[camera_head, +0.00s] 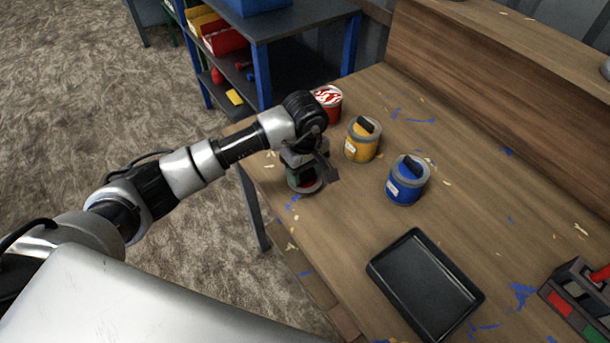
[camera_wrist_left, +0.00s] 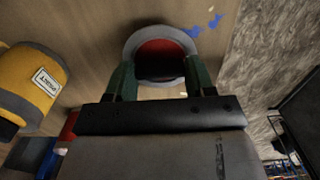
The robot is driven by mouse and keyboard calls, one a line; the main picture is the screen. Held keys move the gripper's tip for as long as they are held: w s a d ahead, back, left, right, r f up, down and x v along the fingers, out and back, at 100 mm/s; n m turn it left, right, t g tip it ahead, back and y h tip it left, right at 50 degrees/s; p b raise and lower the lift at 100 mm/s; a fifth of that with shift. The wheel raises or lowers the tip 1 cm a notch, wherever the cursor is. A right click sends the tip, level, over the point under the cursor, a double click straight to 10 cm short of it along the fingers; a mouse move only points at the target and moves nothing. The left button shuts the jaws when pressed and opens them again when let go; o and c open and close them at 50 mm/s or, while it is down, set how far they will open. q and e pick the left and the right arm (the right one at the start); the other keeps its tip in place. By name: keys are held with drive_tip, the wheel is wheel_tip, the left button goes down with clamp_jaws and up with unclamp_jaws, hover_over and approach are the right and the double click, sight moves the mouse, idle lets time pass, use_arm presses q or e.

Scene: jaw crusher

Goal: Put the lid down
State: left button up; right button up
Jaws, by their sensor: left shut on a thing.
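My left gripper (camera_head: 303,177) is shut on a round lid (camera_head: 304,188) near the table's left edge. In the left wrist view, the gripper's green fingers (camera_wrist_left: 160,82) close on the dark handle across the lid (camera_wrist_left: 160,46), which has a red centre and a grey rim. The lid is at or just above the wooden tabletop; I cannot tell whether it touches. The red can (camera_head: 328,106) stands without a lid behind the gripper, its top showing red and white. My right gripper is not in view.
A yellow can (camera_head: 361,143) and a blue can (camera_head: 406,184), both with dark-handled lids, stand right of the gripper. A black tray (camera_head: 425,285) lies nearer the front. A rack (camera_head: 575,300) is at the lower right. Bare tabletop lies between the lid and tray.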

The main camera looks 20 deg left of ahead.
sight(305, 173)
use_arm(q)
wheel_tip(305, 173, down, 3)
drive_tip(key=shift+s+r, duration=0.1)
drive_tip(key=shift+r, duration=0.1)
drive_tip(key=shift+f, duration=0.3)
drive_tip(key=o, duration=0.5)
drive_tip(key=shift+f, duration=0.1)
drive_tip(key=shift+c, duration=0.2)
drive_tip(key=o, duration=0.4)
drive_tip(key=shift+o, duration=0.2)
